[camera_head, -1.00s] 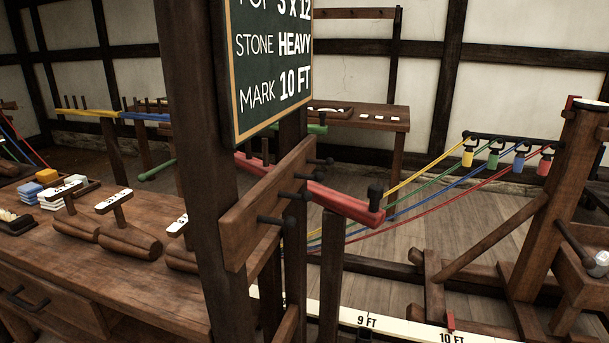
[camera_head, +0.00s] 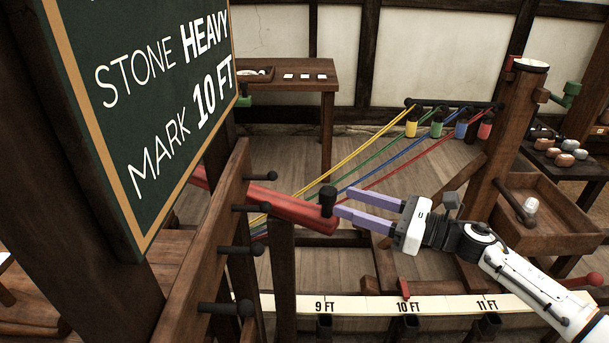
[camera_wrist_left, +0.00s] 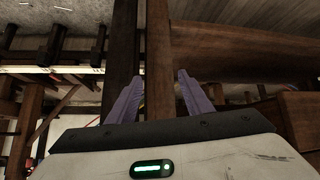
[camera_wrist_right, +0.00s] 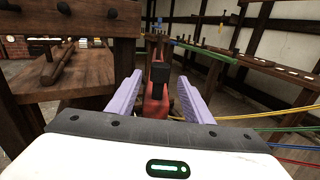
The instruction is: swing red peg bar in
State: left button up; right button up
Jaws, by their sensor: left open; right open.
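The red peg bar (camera_head: 290,207) reaches out from behind the dark post, with a black upright knob (camera_head: 328,198) on its near end. My right gripper (camera_head: 343,202) is open, its lilac fingertips just right of the knob. In the right wrist view the bar (camera_wrist_right: 155,108) and its knob (camera_wrist_right: 160,72) lie in line between the open fingers; whether they touch is unclear. The far end of the bar is hidden. My left gripper (camera_wrist_left: 160,74) is open in the left wrist view, near dark wooden beams, and out of the head view.
A chalkboard (camera_head: 150,110) and a pegged wooden rail (camera_head: 215,235) stand close on the left. Yellow, green, blue and red ropes run to a hook rail (camera_head: 455,104) behind. A white foot scale (camera_head: 360,306) with a red marker (camera_head: 405,288) at 10 FT crosses the front.

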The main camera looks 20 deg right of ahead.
jog(key=p, duration=0.2)
send_over(311, 209)
jog(key=shift+r+n, duration=0.2)
jog(key=shift+n, duration=0.1)
jog(key=shift+c, duration=0.3)
grip_shut()
